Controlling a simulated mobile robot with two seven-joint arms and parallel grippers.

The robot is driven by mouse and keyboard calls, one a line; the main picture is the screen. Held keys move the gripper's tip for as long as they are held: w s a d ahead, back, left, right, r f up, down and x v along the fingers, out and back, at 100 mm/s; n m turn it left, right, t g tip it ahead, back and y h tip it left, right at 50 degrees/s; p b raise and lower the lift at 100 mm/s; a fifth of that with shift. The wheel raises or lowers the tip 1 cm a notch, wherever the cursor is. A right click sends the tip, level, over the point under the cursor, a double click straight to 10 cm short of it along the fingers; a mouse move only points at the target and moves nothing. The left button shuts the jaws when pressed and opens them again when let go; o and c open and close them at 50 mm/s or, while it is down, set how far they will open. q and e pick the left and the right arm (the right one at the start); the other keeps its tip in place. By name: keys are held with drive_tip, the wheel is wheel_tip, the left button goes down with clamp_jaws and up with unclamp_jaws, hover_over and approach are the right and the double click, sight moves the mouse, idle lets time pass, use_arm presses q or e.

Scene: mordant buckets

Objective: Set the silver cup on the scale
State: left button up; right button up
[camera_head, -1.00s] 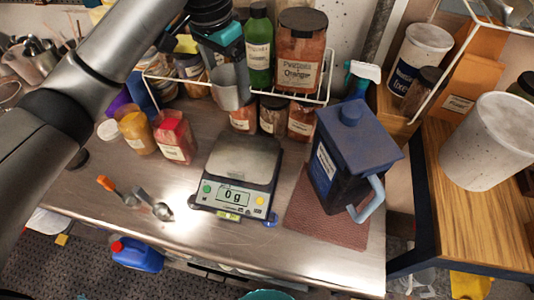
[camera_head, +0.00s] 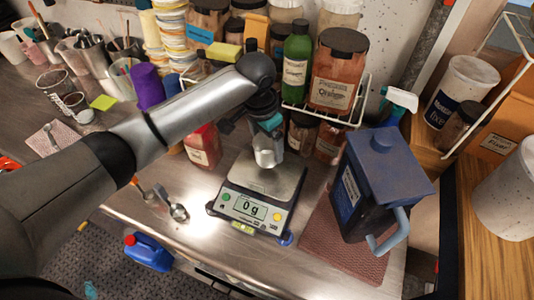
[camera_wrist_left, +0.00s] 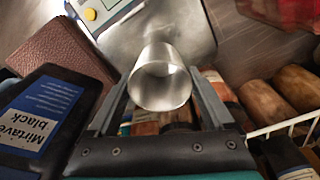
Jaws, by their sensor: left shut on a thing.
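The silver cup (camera_head: 268,157) is held upright by my left gripper (camera_head: 267,138), which is shut on it. The cup is over the rear part of the scale's metal plate (camera_head: 285,182); it appears just above the plate, but I cannot tell whether its base touches. The scale's display (camera_head: 251,208) reads 0 g. In the left wrist view, the cup (camera_wrist_left: 160,78) sits between the two fingers with its open mouth facing the camera, and the scale plate (camera_wrist_left: 190,28) lies beyond it. My right gripper is out of view.
A dark blue jug (camera_head: 385,175) stands on a brown mat (camera_head: 325,235) right of the scale. A white wire rack (camera_head: 345,120) with jars and a green bottle (camera_head: 297,58) stands behind. A red jar (camera_head: 203,147) and metal spoons (camera_head: 178,211) are at left.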

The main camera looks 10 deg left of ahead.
use_arm(q)
drive_tip(key=shift+f, duration=1.95)
drive_tip(key=shift+f, duration=0.15)
drive_tip(key=o, duration=1.1)
wheel_tip(320, 180, up, 12)
drive_tip(key=s, duration=0.1)
drive_tip(key=shift+s+a+p, duration=0.15)
drive_tip(key=shift+a+p, duration=0.25)
drive_tip(key=shift+p, duration=0.05)
